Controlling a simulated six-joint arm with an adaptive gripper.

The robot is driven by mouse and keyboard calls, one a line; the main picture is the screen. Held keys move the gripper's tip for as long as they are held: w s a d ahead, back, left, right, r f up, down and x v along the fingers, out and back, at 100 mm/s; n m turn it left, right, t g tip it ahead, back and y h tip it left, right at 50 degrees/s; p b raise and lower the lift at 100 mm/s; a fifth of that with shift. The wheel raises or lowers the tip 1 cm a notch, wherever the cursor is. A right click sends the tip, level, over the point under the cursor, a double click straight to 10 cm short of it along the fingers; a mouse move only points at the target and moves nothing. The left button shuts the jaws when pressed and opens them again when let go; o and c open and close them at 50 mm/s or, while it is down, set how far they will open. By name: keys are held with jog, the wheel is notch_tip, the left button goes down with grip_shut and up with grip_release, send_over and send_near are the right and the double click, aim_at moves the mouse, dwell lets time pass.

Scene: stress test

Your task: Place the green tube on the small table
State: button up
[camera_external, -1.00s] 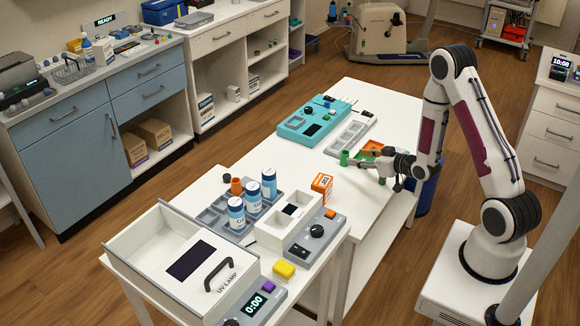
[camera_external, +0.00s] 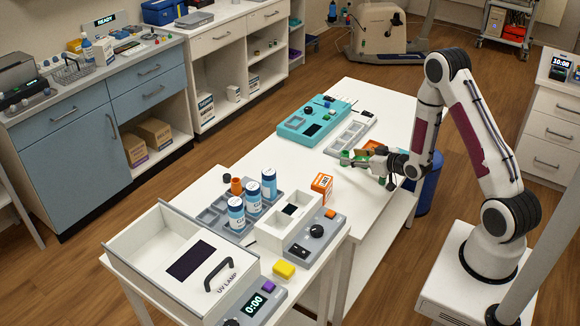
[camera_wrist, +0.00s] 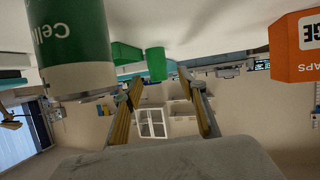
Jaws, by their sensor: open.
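A small green tube (camera_external: 345,156) stands on the long white table (camera_external: 380,104). In the wrist view, which is upside down, a plain green cylinder (camera_wrist: 156,63) shows beyond and between my fingertips, apparently the same tube. My gripper (camera_external: 354,158) is open, low over the table, its fingers level and pointing at the tube; the wrist view shows both yellowish fingers (camera_wrist: 165,85) apart with nothing held. I cannot tell whether the tube is between the tips. A large green labelled tube with a white end (camera_wrist: 72,35) is close beside my gripper in the wrist view.
An orange box (camera_external: 321,185) stands nearer the front; it also shows in the wrist view (camera_wrist: 298,48). A teal device (camera_external: 300,128) and grey tray (camera_external: 349,137) lie behind. The front table (camera_external: 205,276) holds a UV lamp box. Blue-white bottles (camera_external: 236,215) stand in a rack.

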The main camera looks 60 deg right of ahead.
aim_at(348, 156)
jog(key=shift+f+x, duration=0.2)
jog(key=shift+x, duration=2.25)
jog(key=shift+s+d, duration=0.1)
jog(key=c, duration=1.1)
jog(key=shift+r, duration=0.1)
notch_tip(348, 156, up, 10)
jog(key=shift+f, duration=0.3)
